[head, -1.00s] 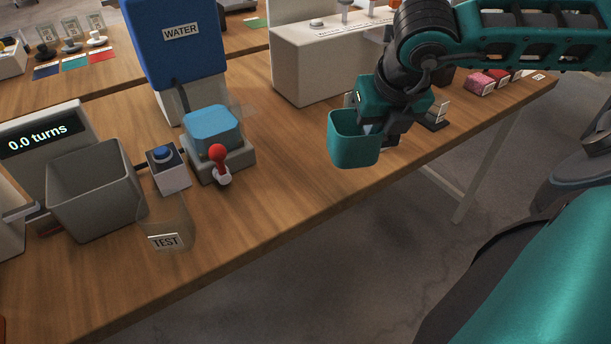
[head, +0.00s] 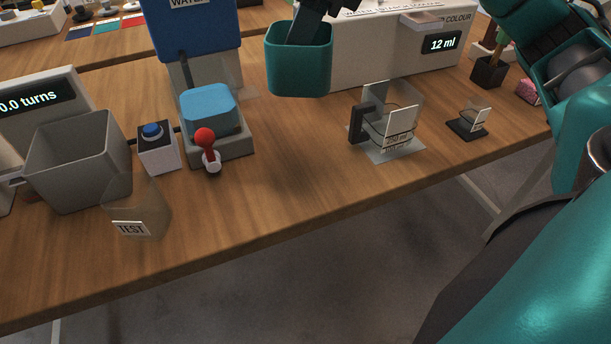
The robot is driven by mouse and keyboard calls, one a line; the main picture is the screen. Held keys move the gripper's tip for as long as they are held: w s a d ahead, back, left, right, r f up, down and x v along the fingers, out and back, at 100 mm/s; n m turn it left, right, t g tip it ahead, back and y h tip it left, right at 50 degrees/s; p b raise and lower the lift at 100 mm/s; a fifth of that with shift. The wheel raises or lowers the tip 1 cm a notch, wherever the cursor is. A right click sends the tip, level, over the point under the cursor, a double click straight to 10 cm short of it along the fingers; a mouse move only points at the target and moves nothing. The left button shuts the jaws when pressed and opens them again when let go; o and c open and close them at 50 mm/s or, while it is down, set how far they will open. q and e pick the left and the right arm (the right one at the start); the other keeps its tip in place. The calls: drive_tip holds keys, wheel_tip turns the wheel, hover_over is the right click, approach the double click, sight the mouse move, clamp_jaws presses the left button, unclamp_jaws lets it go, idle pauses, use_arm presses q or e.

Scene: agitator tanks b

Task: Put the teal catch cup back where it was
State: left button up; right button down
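The teal catch cup (head: 298,70) is upright at the top middle of the head view, in front of the white machine with the 12 ml display. My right gripper (head: 308,28) is shut on the cup's wall, with a dark finger reaching inside the rim. The cup appears held above the table. The upper part of the gripper and wrist is cut off by the top edge. My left gripper is not in view.
A clear jug (head: 392,125) with a dark handle stands right of centre. The blue-topped stand with a red lever (head: 207,140), blue-button box (head: 158,150), grey bin (head: 75,165) and clear TEST cup (head: 145,215) stand left. The middle table is clear.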

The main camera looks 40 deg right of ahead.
drive_tip(key=shift+w+a+r+n, duration=0.25)
drive_tip(key=shift+r+n, duration=0.1)
drive_tip(key=shift+n, duration=0.15)
wheel_tip(320, 180, down, 15)
drive_tip(key=b, duration=0.3)
drive_tip(key=shift+f, duration=0.15)
wheel_tip(320, 180, down, 4)
drive_tip(key=shift+s+r+b, duration=0.1)
drive_tip(key=shift+b, duration=0.35)
drive_tip(key=shift+f, duration=0.35)
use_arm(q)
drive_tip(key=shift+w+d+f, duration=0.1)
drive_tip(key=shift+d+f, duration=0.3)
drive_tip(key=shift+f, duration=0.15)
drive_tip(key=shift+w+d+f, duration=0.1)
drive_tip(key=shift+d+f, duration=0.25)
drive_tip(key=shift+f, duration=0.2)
use_arm(e)
drive_tip(key=shift+f, duration=0.15)
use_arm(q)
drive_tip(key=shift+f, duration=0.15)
use_arm(e)
drive_tip(key=c, duration=1.3)
unclamp_jaws()
drive_tip(key=shift+o, duration=0.2)
